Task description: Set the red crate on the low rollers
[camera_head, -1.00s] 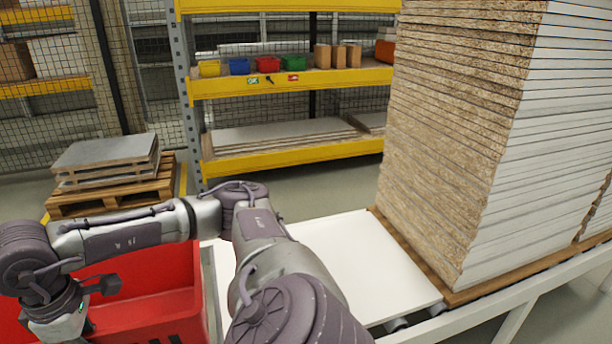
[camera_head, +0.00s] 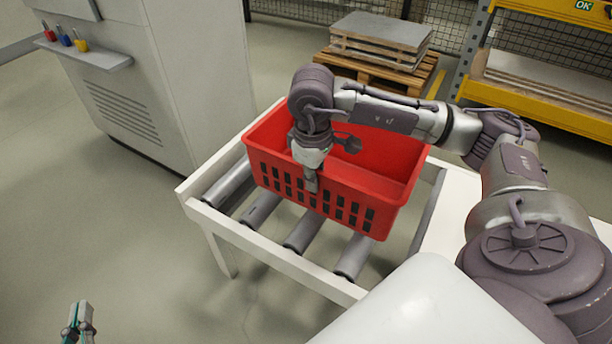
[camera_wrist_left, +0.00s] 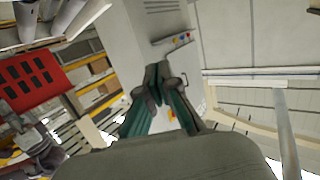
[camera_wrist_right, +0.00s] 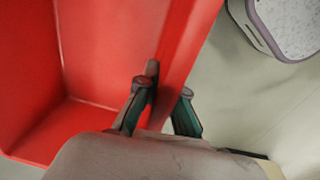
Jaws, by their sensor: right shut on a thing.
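The red crate (camera_head: 395,195) is over the grey rollers (camera_head: 304,232) of a white-framed roller stand, looking roughly level. Roller ends show along its near side; I cannot tell whether its underside touches them. My right gripper (camera_head: 311,182) is shut on the crate's near wall from above. In the right wrist view one finger is on each side of the crate wall (camera_wrist_right: 178,45). My left gripper (camera_head: 78,322) is low at the bottom left, away from the crate and empty. In the left wrist view its fingertips (camera_wrist_left: 164,80) look closed together; the crate (camera_wrist_left: 30,75) shows at the left.
A white board (camera_head: 455,215) lies right of the crate beyond a grey bar. A grey cabinet (camera_head: 130,75) stands left behind the stand. Behind it are a pallet of panels (camera_head: 380,42) and a yellow shelf (camera_head: 550,110). The floor at front left is clear.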

